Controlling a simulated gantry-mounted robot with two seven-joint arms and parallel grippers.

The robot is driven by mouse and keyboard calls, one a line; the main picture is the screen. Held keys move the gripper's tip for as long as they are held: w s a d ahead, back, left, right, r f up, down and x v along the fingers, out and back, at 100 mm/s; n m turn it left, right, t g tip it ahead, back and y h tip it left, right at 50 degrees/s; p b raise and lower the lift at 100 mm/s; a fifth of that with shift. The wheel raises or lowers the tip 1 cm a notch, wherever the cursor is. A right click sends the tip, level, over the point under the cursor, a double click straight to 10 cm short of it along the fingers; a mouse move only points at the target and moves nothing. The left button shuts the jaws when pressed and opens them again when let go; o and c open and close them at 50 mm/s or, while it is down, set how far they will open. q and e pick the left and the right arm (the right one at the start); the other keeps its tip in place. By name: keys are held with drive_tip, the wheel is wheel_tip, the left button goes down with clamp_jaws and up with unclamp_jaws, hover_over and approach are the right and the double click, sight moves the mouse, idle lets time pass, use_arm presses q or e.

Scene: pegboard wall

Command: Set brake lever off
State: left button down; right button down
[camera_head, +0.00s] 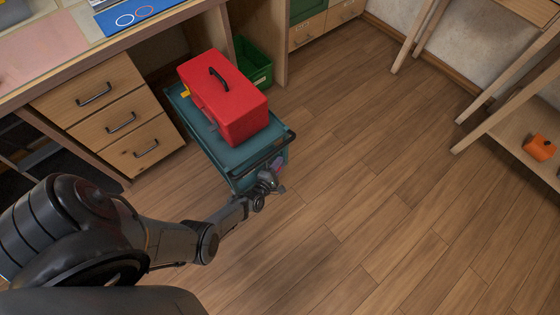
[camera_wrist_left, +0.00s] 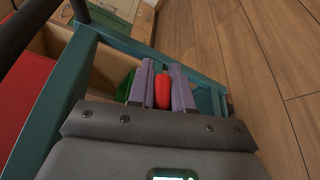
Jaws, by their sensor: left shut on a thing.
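The teal cart (camera_head: 210,155) stands on the floor with a red toolbox (camera_head: 222,97) on its top. My left gripper (camera_head: 277,166) is at the cart's near right corner, low on its side. In the left wrist view, its two purple fingers (camera_wrist_left: 164,88) are shut on a red rounded lever (camera_wrist_left: 163,90), which looks like the brake lever. The teal frame of the cart (camera_wrist_left: 52,98) runs along the left there. The lever is hidden by my gripper in the head view, and its lower end is hidden in the wrist view. My right gripper is out of view.
A wooden drawer unit (camera_head: 118,115) stands left of the cart. A green crate (camera_head: 253,65) is behind it. Wooden shelving with an orange object (camera_head: 540,147) is at the far right. The wooden floor (camera_head: 370,180) right of the cart is clear.

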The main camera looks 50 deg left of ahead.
use_arm(q)
drive_tip(key=shift+a+r, duration=0.15)
drive_tip(key=shift+r, duration=0.05)
idle(0.4)
drive_tip(key=c, duration=1.5)
unclamp_jaws()
drive_tip(key=o, duration=0.4)
drive_tip(key=shift+s, duration=0.1)
drive_tip(key=shift+s+p, duration=0.1)
drive_tip(key=shift+p, duration=0.2)
drive_tip(key=shift+s+r, duration=0.1)
drive_tip(key=shift+s, duration=0.2)
drive_tip(key=shift+p+v, duration=2.25)
drive_tip(key=shift+v, duration=2.75)
